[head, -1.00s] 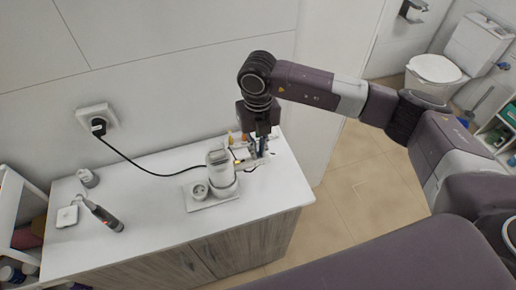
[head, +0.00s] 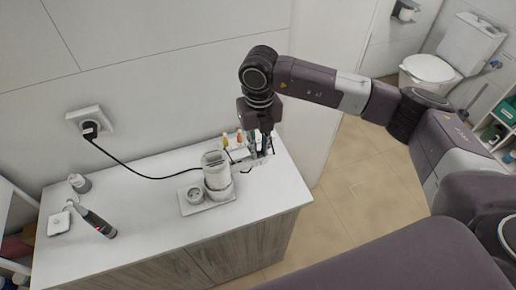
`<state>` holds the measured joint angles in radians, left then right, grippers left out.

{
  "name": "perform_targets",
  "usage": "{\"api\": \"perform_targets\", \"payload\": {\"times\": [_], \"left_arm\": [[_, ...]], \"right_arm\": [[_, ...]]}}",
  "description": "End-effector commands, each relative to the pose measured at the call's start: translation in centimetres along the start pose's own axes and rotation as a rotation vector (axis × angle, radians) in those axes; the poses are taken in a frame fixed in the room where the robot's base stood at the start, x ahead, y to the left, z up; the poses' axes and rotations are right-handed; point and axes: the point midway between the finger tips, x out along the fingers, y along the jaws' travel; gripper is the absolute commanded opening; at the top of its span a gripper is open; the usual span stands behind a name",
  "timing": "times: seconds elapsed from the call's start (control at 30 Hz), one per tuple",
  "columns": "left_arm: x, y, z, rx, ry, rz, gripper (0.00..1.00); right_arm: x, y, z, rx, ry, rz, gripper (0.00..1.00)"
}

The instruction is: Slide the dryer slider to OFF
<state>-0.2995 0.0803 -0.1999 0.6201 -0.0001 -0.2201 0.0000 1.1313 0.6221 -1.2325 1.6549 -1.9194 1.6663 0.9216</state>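A white, rounded appliance that looks like the dryer (head: 216,172) stands upright in a white holder (head: 207,205) on the counter. A black cord runs toward it from the wall. Its slider is too small or hidden to make out. My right gripper (head: 259,153) points down just to the right of the dryer's upper part, close to it. Whether it touches the dryer, and how far its fingers are apart, I cannot tell. My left gripper is not in view.
Small bottles with coloured tops (head: 226,141) stand behind the dryer. A black plug (head: 90,130) sits in the wall socket. A dark handheld device (head: 99,223), a small grey item (head: 80,183) and a white square item (head: 59,223) occupy the counter's left. The counter (head: 150,215) is clear between.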

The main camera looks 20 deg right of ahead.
Motion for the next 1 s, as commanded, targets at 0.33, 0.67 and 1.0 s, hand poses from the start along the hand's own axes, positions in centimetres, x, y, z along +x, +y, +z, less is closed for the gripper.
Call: {"api": "perform_targets", "payload": {"times": [0.33, 0.67, 1.0], "left_arm": [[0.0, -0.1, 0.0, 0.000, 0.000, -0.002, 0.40], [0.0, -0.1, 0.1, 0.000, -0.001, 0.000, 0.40], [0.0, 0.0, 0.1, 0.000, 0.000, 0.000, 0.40]], "right_arm": [[0.0, 0.0, 0.0, 0.000, 0.000, 0.001, 0.27], [-4.3, 0.0, 0.1, -0.001, -0.004, 0.002, 0.27], [-10.7, 0.0, 0.1, -0.001, -0.003, 0.002, 0.27]]}}
